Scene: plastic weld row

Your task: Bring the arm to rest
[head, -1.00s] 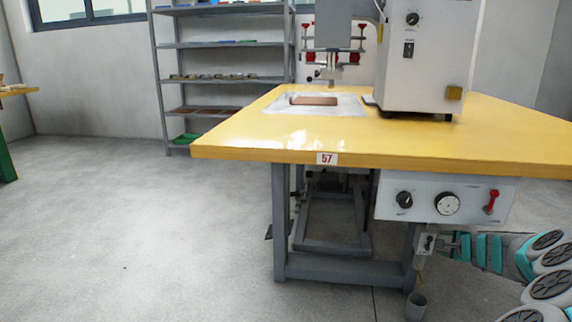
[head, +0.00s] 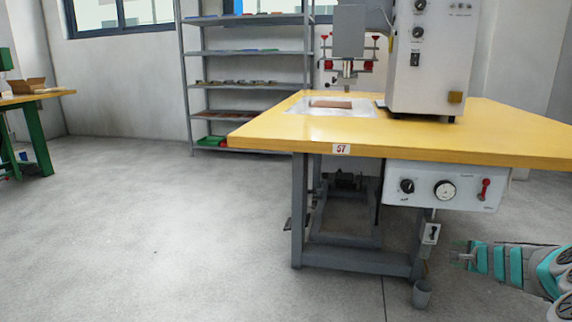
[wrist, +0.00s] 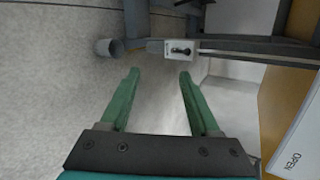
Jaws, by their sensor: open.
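My gripper (head: 464,255) is at the right of the head view, low beside the yellow table, with my arm stretching off to the right edge. In the wrist view my gripper (wrist: 158,80) shows two green fingers spread apart. Nothing is between them but the grey floor behind. The gripper is open and empty, and it touches nothing that I can see.
A yellow table (head: 290,136) carries a white welding machine (head: 432,60) and a brown piece (head: 330,104) on a metal plate. A small grey cup (head: 422,294) stands by the table leg. Shelves (head: 250,82) stand behind.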

